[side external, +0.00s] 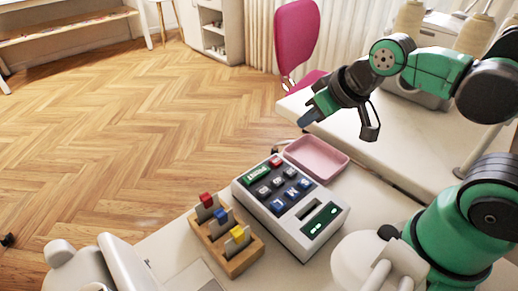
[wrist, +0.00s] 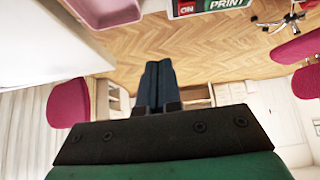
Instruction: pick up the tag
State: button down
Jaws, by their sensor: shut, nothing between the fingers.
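I cannot make out a tag for certain in either view. A grey-white label machine (side external: 243,189) with a dark key panel, a red key (side external: 276,161) and a green key (side external: 257,174) stands on the table. Part of it, with the words ON and PRINT (wrist: 228,3), shows at the top of the wrist view. My gripper (side external: 305,120) is above and behind the machine, apart from it. In the wrist view my gripper (wrist: 158,64) has its two dark fingers together, with nothing between them.
A pink tray (side external: 318,158) lies behind the machine; it also shows in the wrist view (wrist: 108,14). A wooden rack (side external: 243,263) with red-, blue- and yellow-topped pieces stands left of the machine. A sewing machine is at lower left. A pink chair (side external: 296,40) stands behind.

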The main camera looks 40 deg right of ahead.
aim_at(237, 231)
jog(key=shift+c, duration=0.4)
grip_release()
jog(key=a+g, duration=0.1)
jog(key=a, duration=0.2)
jog(key=a+f+g+y, duration=0.1)
jog(key=a, duration=0.3)
jog(key=a+g, duration=0.2)
jog(key=a, duration=0.1)
jog(key=shift+s+a+f, duration=0.2)
jog(key=shift+a+f, duration=0.15)
jog(key=shift+a, duration=0.05)
jog(key=s+a+f+g, duration=0.1)
jog(key=a, duration=0.1)
jog(key=s+a+f+g, duration=0.1)
jog(key=a, duration=0.2)
jog(key=s+a+g, duration=0.1)
jog(key=a, duration=0.2)
jog(key=shift+s+f+h, duration=0.3)
jog(key=shift+f+h, duration=0.1)
jog(key=shift+s+a+f, duration=0.15)
jog(key=shift+f, duration=2.75)
